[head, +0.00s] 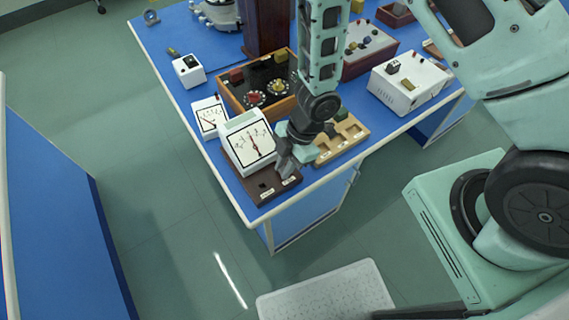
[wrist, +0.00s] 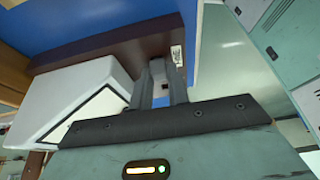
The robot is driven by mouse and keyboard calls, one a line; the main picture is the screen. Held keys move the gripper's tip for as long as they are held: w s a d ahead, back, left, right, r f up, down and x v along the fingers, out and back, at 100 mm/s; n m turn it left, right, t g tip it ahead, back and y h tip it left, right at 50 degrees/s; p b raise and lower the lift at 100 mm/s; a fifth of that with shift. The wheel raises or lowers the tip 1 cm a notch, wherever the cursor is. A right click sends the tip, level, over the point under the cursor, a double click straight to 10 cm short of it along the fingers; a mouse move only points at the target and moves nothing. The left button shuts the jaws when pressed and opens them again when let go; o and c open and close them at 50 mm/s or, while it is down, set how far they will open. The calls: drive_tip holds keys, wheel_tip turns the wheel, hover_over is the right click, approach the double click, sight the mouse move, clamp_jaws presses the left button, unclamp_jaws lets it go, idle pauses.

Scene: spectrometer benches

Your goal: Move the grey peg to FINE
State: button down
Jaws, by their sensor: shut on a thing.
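My gripper (head: 285,165) is over the right part of a dark brown board (head: 255,184) at the near corner of the blue bench. The board has a dark square hole on its left part and small white labels along its front, too small to read. In the wrist view my gripper (wrist: 160,72) is shut, its two fingers pointing at the brown board (wrist: 105,47) close to a white label. The grey peg is mostly hidden between the fingers, and I cannot tell whether it sits in a hole.
A smaller meter (head: 209,118) stands behind left.

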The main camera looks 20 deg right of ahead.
drive_tip(key=c, duration=1.3)
unclamp_jaws()
drive_tip(key=shift+o, duration=0.2)
drive_tip(key=p+v, duration=0.5)
drive_tip(key=v, duration=1.2)
drive_tip(key=shift+d+r+p, duration=0.15)
drive_tip(key=shift+d+p, duration=0.05)
drive_tip(key=shift+p, duration=0.2)
